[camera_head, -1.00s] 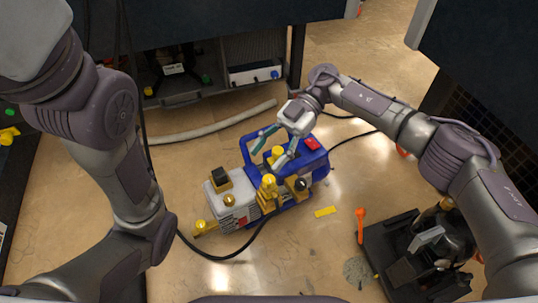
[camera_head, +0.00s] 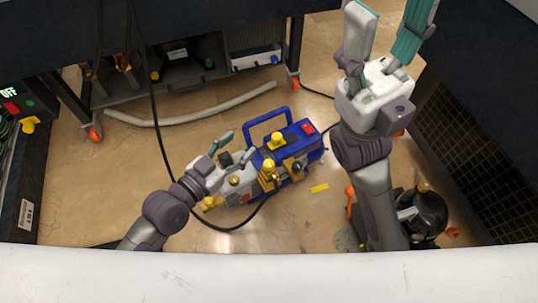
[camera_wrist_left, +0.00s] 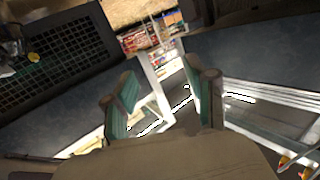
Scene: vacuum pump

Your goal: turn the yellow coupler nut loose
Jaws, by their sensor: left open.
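A blue and grey vacuum pump (camera_head: 310,157) stands on the floor with several yellow fittings. One is a yellow valve body (camera_head: 268,172) at its middle, another a yellow cap (camera_head: 278,141), another a yellow end fitting (camera_head: 210,203). I cannot tell which is the coupler nut. My left gripper (camera_head: 240,143) is open over the pump's left end, fingers pointing up-right; contact is unclear. Its arm hides part of the pump. The left wrist view shows open teal fingers (camera_wrist_left: 157,95) with no pump between them. My right gripper (camera_head: 388,22) is raised, open and empty.
A black cable (camera_head: 160,120) hangs across and loops by the pump. A grey hose (camera_head: 190,117) lies behind it. A dark machine (camera_head: 428,212) stands right, beside a grilled cabinet (camera_head: 475,165). A yellow strip (camera_head: 319,188) lies on open floor.

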